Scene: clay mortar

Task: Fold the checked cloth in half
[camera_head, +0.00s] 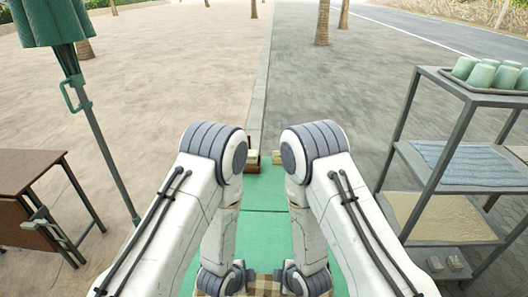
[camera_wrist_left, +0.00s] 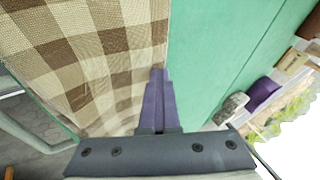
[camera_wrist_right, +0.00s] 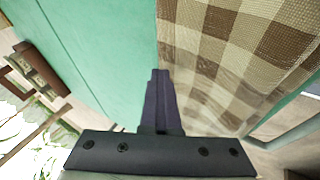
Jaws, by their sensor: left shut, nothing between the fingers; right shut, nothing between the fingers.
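The brown and cream checked cloth (camera_head: 262,287) lies on the green table top (camera_head: 262,236), at the bottom edge of the head view, mostly hidden by my arms. In the left wrist view the cloth (camera_wrist_left: 95,55) fills the left side, and my left gripper (camera_wrist_left: 158,75) is shut and empty at its edge. In the right wrist view the cloth (camera_wrist_right: 235,60) fills the right side, and my right gripper (camera_wrist_right: 160,75) is shut and empty at its edge. Whether the fingertips touch the cloth I cannot tell.
A metal shelf (camera_head: 440,150) with green cups (camera_head: 480,75) and folded cloths stands at the right. A brown side table (camera_head: 30,175) and a closed green parasol (camera_head: 50,20) stand at the left. Small items sit at the green table's far end. Its middle is clear.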

